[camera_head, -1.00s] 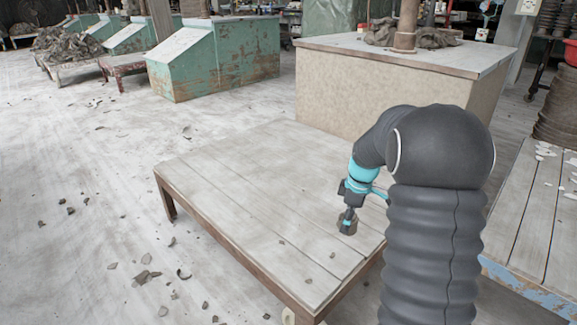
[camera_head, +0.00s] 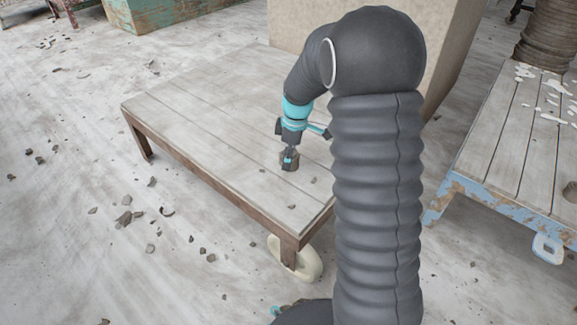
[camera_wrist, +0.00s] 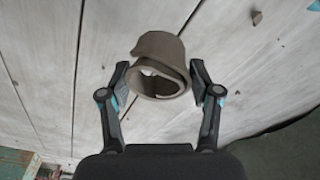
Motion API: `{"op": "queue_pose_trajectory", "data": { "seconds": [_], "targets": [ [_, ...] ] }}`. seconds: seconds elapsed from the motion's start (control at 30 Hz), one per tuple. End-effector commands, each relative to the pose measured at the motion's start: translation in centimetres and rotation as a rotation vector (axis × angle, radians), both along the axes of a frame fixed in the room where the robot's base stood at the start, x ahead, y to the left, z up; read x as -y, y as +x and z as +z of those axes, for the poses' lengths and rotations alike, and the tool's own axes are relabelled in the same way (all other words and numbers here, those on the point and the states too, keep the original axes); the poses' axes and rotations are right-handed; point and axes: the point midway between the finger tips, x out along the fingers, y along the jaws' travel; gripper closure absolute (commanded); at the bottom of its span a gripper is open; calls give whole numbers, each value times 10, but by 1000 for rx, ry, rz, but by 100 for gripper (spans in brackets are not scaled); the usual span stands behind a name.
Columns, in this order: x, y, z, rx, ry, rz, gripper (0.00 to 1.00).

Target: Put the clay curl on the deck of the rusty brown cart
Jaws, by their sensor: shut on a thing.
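The clay curl (camera_wrist: 158,48) is a grey-brown rolled strip with an open loop. In the wrist view it sits between the two fingertips of my gripper (camera_wrist: 160,84), which is shut on it. In the head view my gripper (camera_head: 289,158) is low over the near right part of the plank deck (camera_head: 215,110) of the rusty brown cart (camera_head: 208,185). The curl shows there only as a small brown patch, partly hidden by the fingers. I cannot tell whether it touches the planks.
Small clay crumbs lie on the deck near my gripper, and several scraps (camera_head: 124,217) lie on the floor at left. A blue-edged cart (camera_head: 480,190) with white flakes stands at right. A large beige block (camera_head: 440,60) stands behind. Most of the deck is clear.

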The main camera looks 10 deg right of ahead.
Motion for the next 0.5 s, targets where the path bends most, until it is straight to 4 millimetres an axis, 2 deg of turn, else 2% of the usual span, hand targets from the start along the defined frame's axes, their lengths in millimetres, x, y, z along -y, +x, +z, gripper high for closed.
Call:
{"op": "queue_pose_trajectory", "data": {
  "seconds": [0.3,0.5],
  "targets": [
    [-1,0,-36,-3,0,-2,76],
    [-1,0,-40,0,0,-1,76]
  ]
}}
